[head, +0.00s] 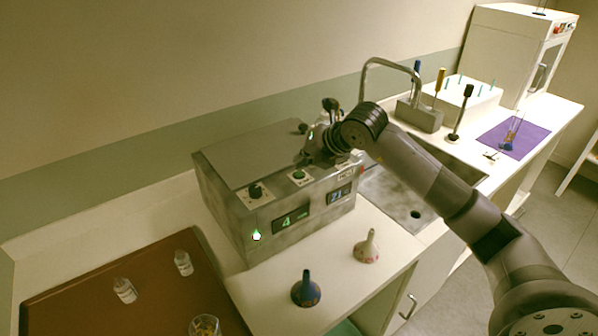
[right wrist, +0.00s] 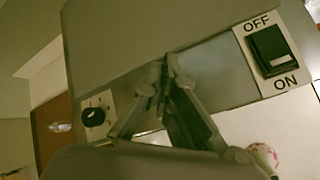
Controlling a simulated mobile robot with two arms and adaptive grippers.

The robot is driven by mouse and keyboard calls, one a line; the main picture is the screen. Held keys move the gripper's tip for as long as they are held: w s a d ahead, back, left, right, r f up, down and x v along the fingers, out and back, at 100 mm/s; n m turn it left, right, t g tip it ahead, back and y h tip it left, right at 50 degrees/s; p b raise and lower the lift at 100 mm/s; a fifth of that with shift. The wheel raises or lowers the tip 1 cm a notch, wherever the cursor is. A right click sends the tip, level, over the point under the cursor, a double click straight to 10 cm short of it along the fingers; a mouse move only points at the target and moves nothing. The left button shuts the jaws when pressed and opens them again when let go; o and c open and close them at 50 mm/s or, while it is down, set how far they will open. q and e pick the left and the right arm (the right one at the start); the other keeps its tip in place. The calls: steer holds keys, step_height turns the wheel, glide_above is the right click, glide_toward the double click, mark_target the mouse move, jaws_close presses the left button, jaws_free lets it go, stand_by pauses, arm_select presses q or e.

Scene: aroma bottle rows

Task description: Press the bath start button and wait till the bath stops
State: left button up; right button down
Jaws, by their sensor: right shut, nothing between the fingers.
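The bath is a grey metal box (head: 226,205) on the counter, with knobs on its sloped top strip and two lit displays on its front. The left display (head: 290,219) reads 4 in green; the right display (head: 340,193) shows a bluish number, about 21. My right gripper (head: 318,152) is shut and empty over the back right of the bath's control strip. In the right wrist view its fingertips (right wrist: 166,68) are together, between a black OFF/ON rocker switch (right wrist: 271,51) and a black knob (right wrist: 94,117). The spot behind the fingers is hidden; contact cannot be told. My left gripper is not in view.
A brown tray (head: 75,283) with small glass bottles lies at the left. A sink (head: 395,200) and a purple mat (head: 513,140) are to the right.

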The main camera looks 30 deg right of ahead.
mark_target(302, 172)
steer(key=shift+r, duration=0.3)
steer(key=shift+r+p, duration=1.45)
steer(key=shift+r, duration=1.05)
steer(key=shift+f, duration=0.1)
